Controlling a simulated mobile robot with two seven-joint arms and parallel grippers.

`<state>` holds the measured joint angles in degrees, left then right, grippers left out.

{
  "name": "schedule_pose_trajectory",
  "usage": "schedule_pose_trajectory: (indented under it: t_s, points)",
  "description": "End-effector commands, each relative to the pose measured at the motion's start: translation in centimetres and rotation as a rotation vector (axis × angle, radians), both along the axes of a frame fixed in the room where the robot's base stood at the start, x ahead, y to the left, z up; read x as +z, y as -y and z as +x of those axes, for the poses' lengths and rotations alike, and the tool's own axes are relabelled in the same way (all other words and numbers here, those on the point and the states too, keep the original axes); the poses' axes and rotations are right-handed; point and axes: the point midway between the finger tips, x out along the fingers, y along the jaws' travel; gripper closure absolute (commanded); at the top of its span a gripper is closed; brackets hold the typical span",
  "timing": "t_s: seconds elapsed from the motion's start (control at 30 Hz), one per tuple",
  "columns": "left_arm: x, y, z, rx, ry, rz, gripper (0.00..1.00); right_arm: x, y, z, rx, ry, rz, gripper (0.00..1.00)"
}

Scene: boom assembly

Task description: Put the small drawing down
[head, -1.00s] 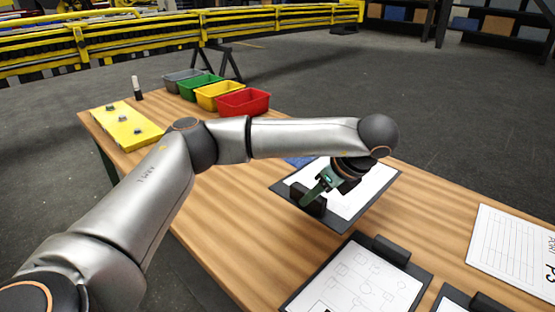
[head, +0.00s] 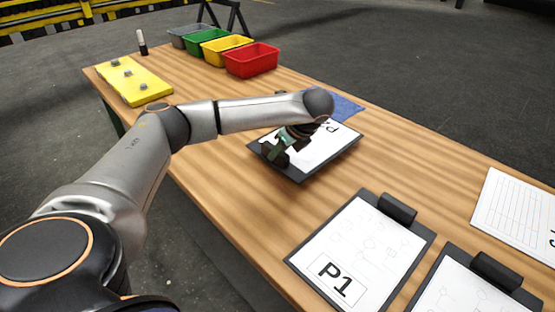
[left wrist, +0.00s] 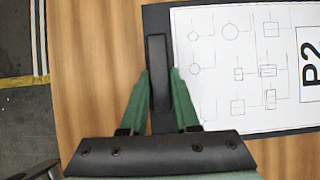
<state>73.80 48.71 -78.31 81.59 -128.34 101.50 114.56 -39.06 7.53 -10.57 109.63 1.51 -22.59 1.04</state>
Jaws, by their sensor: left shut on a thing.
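The small drawing is a clipboard marked P2 (head: 325,150), with a white sheet of line shapes on a dark board. It lies at or just above the wooden table in the head view; I cannot tell whether it touches. It also shows in the left wrist view (left wrist: 235,75), where its dark clip (left wrist: 157,72) is between the green fingers. My left gripper (head: 282,150) is shut on that clip, at the board's left end. In the left wrist view the fingers (left wrist: 160,95) press on both sides of the clip. My right gripper is not in view.
A clipboard marked P1 (head: 365,245), another clipboard (head: 470,290) and a white sheet (head: 520,215) lie at the right. A blue sheet (head: 345,106) is behind P2. Red (head: 252,62), yellow, green and grey bins and a yellow plate (head: 133,84) stand farther back. Bare table (head: 420,165) lies between.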

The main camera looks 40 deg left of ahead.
Motion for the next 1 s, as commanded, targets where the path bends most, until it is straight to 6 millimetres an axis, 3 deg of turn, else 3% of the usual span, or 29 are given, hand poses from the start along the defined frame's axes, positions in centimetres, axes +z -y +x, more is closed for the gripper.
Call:
schedule_pose_trajectory:
  t_s: [0.03, 0.23, 0.63, 0.67, 0.9, 1.0]
  points:
    - [-0.6, -0.7, -0.1, 0.004, -0.003, 0.002, 1.00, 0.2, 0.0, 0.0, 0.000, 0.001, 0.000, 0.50]
    - [-3.1, -0.4, 0.0, 0.001, -0.002, 0.002, 1.00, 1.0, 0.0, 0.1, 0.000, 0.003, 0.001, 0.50]
    - [-4.0, -0.4, 0.0, 0.001, 0.000, 0.001, 1.00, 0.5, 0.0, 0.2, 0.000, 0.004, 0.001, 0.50]
    - [-3.9, -0.4, 0.0, 0.001, -0.002, 0.000, 0.68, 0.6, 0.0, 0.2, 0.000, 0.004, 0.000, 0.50]
    - [-3.8, -0.4, 0.0, 0.001, -0.002, 0.001, 0.41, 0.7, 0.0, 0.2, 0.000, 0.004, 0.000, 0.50]
    - [-3.8, -0.4, 0.0, 0.001, -0.002, 0.000, 0.41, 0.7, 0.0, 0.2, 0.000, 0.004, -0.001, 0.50]
